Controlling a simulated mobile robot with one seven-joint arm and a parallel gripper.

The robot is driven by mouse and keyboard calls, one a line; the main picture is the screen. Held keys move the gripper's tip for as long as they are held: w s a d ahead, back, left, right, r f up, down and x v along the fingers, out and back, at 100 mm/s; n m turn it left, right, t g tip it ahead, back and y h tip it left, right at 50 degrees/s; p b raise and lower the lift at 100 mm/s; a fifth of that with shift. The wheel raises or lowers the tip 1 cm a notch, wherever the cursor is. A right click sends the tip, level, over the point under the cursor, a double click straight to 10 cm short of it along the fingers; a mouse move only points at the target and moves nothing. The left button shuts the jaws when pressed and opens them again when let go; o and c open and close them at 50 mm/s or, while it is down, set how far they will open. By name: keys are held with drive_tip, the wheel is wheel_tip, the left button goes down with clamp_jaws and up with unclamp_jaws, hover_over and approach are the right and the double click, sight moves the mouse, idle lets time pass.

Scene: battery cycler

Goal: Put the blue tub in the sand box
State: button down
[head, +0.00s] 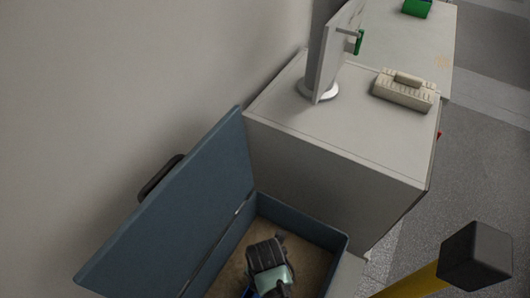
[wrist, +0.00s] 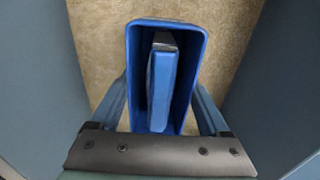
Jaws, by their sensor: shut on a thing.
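The blue tub (wrist: 194,45) is between the fingers of my gripper (wrist: 163,100) in the wrist view. A smaller blue block (wrist: 160,85) with a grey top stands inside the tub. The sand box (head: 305,226) is dark blue, its lid (head: 185,205) stands open to the left, and tan sand (head: 232,272) covers its floor. My gripper (head: 270,268) is over the inside of the box in the head view, shut on the tub. Only a bit of blue shows there; the rest is hidden. Sand shows around the tub in the wrist view; I cannot tell whether the tub touches it.
A grey-white cabinet (head: 340,160) stands just behind the box, with a monitor (head: 330,60) and a beige device (head: 404,90) on top. A green object (head: 416,8) lies farther back. A yellow post (head: 420,284) with a dark cap (head: 477,257) stands at the right. A wall is at the left.

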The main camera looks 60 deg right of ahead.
drive_tip(key=shift+f, duration=0.4)
drive_tip(key=shift+f, duration=0.2)
unclamp_jaws()
wheel_tip(320, 180, up, 11)
drive_tip(key=shift+r+p, duration=0.15)
drive_tip(key=shift+p, duration=0.7)
drive_tip(key=shift+r, duration=0.55)
